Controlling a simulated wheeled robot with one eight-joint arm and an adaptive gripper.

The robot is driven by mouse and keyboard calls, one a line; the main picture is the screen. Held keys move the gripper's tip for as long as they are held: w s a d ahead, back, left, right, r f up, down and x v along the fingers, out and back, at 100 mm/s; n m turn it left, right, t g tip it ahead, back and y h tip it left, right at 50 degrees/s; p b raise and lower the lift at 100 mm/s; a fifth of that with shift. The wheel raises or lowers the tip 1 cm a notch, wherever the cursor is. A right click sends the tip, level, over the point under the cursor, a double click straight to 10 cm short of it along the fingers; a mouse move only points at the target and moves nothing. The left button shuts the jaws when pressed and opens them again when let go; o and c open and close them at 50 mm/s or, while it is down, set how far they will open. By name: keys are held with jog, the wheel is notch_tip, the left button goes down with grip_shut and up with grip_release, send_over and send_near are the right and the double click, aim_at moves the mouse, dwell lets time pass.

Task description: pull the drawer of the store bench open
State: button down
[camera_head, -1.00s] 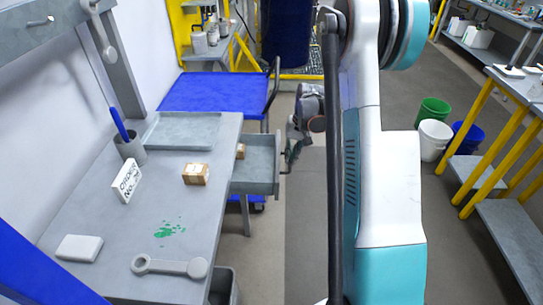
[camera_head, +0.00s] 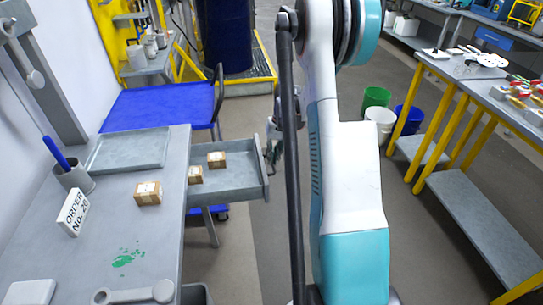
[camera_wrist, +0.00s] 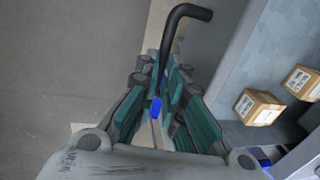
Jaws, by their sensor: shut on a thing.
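The store bench (camera_head: 95,230) is a grey table at the left of the head view. Its grey drawer (camera_head: 228,182) sticks well out from its right side, with two small cardboard boxes inside. My gripper (camera_head: 272,150) is at the drawer's outer front, partly hidden behind my arm. In the wrist view my gripper (camera_wrist: 165,98) is shut on the dark bent drawer handle (camera_wrist: 178,28), which rises between the green-padded fingers. The drawer front (camera_wrist: 225,85) is just right of the fingers. The exact grip on the bar is partly covered by the fingers.
On the bench are a cardboard box (camera_head: 148,193), an order sign (camera_head: 74,211), a pen cup (camera_head: 73,177), a tray (camera_head: 128,150) and a grey wrench-like tool (camera_head: 135,295). A blue cart (camera_head: 160,103) stands behind the drawer.

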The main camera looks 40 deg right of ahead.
jog(key=c, duration=1.7)
grip_release()
jog(key=r, duration=0.4)
jog(key=d+r, duration=0.1)
jog(key=r, duration=0.3)
jog(key=s+d+r, duration=0.1)
jog(key=r, duration=0.2)
jog(key=shift+s+r, duration=0.1)
jog(key=shift+r, duration=0.3)
